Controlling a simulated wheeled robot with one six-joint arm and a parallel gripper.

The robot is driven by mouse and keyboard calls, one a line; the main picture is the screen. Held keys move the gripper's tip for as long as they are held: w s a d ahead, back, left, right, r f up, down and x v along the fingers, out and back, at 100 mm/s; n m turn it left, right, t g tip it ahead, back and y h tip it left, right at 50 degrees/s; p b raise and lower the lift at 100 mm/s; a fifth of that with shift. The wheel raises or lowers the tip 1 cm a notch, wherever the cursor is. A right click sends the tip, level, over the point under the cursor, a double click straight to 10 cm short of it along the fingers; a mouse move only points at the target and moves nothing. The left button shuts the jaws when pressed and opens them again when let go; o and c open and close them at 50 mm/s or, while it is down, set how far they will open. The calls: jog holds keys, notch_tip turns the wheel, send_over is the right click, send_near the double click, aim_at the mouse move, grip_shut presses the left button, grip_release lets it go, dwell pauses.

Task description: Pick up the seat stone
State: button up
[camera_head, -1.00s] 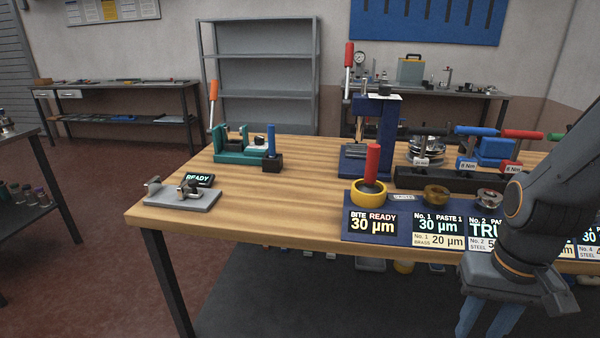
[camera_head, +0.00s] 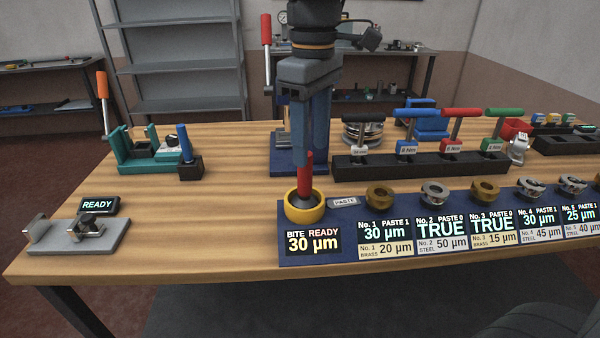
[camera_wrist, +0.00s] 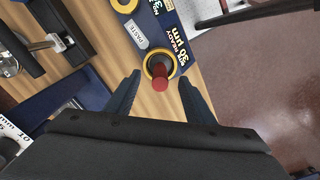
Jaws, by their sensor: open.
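The seat stone appears to be the red-handled tool (camera_head: 305,172). It stands nearly upright in a yellow-rimmed cup (camera_head: 291,206) at the left end of the blue mat, behind the "BITE READY 30 µm" display. My gripper (camera_head: 313,160) points down above it, its blue fingers close to the red handle's top. In the wrist view, the red handle (camera_wrist: 160,84) shows between the two parted fingers (camera_wrist: 160,76), with the yellow cup (camera_wrist: 152,62) beyond. The fingers look apart from the handle. The tool's lower end is hidden inside the cup.
Several metal rings (camera_head: 380,196) line the blue mat (camera_head: 270,250) to the right. A dark rack (camera_head: 345,166) with coloured T-handled tools stands behind them. A blue press (camera_head: 283,160) is close behind my gripper. The left table middle (camera_head: 190,215) is clear.

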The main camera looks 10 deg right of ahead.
aim_at(305, 171)
jog(key=shift+w+a, duration=0.1)
jog(key=shift+w, duration=0.05)
jog(key=f, duration=0.2)
jog(key=f+p, duration=0.1)
jog(key=f, duration=0.4)
jog(key=shift+a+f+p, duration=0.1)
jog(key=shift+a+p, duration=0.2)
jog(key=shift+a, duration=0.05)
jog(key=shift+w, duration=0.1)
jog(key=c, duration=1.1)
jog(key=shift+c, duration=0.2)
notch_tip(305, 171, up, 10)
jog(key=shift+r+b, duration=0.1)
jog(key=shift+b, duration=0.65)
